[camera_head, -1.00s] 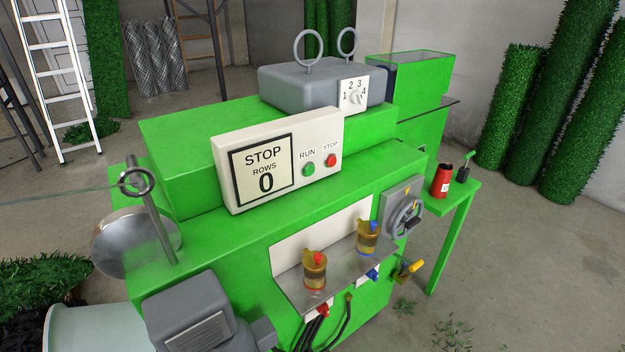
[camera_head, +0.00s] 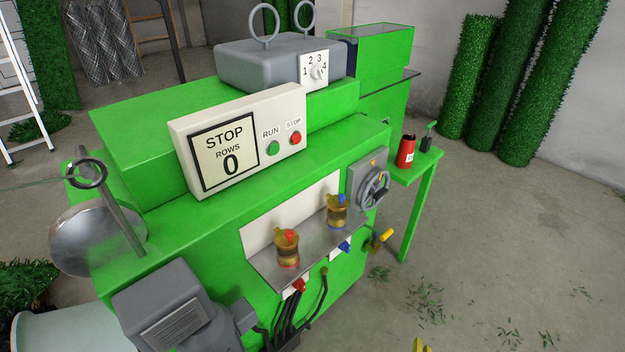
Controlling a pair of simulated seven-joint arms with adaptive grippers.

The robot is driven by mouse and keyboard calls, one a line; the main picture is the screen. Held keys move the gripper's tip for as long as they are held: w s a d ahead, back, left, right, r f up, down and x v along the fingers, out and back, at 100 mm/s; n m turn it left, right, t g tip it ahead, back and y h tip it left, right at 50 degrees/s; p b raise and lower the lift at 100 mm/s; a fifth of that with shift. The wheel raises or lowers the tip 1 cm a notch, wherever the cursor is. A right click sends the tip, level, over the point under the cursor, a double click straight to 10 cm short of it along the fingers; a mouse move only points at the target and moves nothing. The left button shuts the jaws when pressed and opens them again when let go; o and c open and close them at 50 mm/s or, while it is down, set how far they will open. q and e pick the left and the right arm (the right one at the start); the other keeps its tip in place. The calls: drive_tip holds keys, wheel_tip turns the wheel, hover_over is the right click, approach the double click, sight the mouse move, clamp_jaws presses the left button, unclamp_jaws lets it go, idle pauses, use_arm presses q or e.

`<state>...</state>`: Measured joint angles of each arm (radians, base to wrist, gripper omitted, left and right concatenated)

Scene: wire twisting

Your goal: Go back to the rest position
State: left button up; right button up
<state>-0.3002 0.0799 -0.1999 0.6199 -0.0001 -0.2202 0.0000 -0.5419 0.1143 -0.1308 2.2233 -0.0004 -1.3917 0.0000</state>
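Neither of my grippers can be made out in the head view. The green wire-twisting machine (camera_head: 270,185) fills the middle of the view. Its white control panel (camera_head: 240,142) has a screen reading STOP, ROWS 0. Beside the screen are a green RUN button (camera_head: 272,148) and a red STOP button (camera_head: 295,138). A grey box with two rings (camera_head: 265,62) on top of the machine carries a dial (camera_head: 316,71) numbered 1 to 4.
A handwheel (camera_head: 374,188) and two amber cups, one with a red top (camera_head: 288,249), are on the machine's front. A red can (camera_head: 406,152) stands on a green side table (camera_head: 412,182). A small yellow piece (camera_head: 420,345) shows at the bottom edge. Floor at right is mostly clear.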

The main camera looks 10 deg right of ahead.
drive_tip(key=s+a+f+g+y, duration=0.1)
drive_tip(key=s+a+f, duration=0.15)
drive_tip(key=f, duration=1.05)
drive_tip(key=s+a+f+g+y, duration=0.15)
drive_tip(key=s+f, duration=0.25)
drive_tip(key=f, duration=0.9)
drive_tip(key=s+f+m+g+y, duration=0.1)
drive_tip(key=s+f+m+g, duration=0.1)
drive_tip(key=s+f, duration=1.4)
drive_tip(key=s+m, duration=0.1)
drive_tip(key=s, duration=0.2)
drive_tip(key=shift+s+d, duration=0.2)
drive_tip(key=shift+s, duration=0.05)
drive_tip(key=shift+g, duration=0.25)
drive_tip(key=shift+c, duration=0.4)
